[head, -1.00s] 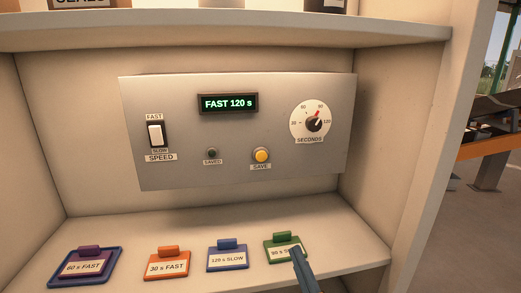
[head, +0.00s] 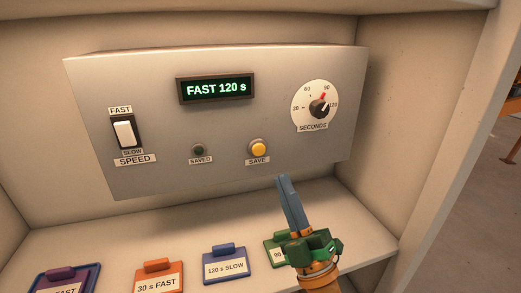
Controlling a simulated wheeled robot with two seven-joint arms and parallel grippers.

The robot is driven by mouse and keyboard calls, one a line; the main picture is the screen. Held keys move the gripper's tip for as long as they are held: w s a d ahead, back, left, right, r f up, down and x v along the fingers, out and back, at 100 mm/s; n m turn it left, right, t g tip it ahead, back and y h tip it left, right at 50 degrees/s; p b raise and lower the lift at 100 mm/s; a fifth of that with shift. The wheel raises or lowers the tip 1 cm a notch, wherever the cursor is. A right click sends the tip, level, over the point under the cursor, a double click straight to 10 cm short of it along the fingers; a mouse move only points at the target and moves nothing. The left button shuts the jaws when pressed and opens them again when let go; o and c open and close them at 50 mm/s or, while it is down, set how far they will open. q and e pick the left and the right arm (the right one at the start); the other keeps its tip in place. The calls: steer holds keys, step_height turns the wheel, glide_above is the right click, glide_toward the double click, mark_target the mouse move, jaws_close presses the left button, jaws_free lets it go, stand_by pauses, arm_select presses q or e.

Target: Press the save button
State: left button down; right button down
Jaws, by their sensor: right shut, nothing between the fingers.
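The yellow save button (head: 258,149) sits on the lower part of the grey control panel (head: 225,130), above its SAVE label. Left of it is the dark SAVED lamp (head: 198,151), which looks unlit. The display (head: 215,89) reads FAST 120 s. My right gripper (head: 283,180) is shut and empty, its fingertips pointing up, below and slightly right of the save button and apart from it in the picture. My left gripper is not in view.
The SPEED switch (head: 124,133) is at the panel's left and the SECONDS dial (head: 319,108) at its right. On the shelf lie purple (head: 66,272), orange (head: 158,278), blue (head: 225,265) and green (head: 272,252) tagged cards; my gripper partly covers the green one.

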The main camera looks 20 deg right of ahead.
steer(key=b, duration=0.3)
glide_toward(259, 145)
step_height(259, 145, up, 4)
steer(key=shift+w+a+r+b, duration=0.1)
steer(key=shift+w+a+b, duration=0.15)
steer(key=shift+w, duration=0.45)
steer(key=shift+w+a+r+b, duration=0.15)
steer(key=shift+w+a, duration=0.1)
steer(key=shift+w, duration=0.4)
steer(key=shift+s, duration=0.1)
stand_by(0.5)
steer(key=shift+w, duration=0.5)
steer(key=shift+w+b, duration=0.45)
steer(key=shift+b, duration=0.2)
steer(key=shift+s+r, duration=0.1)
stand_by(0.5)
steer(key=shift+s+p, duration=0.55)
steer(key=shift+s, duration=0.2)
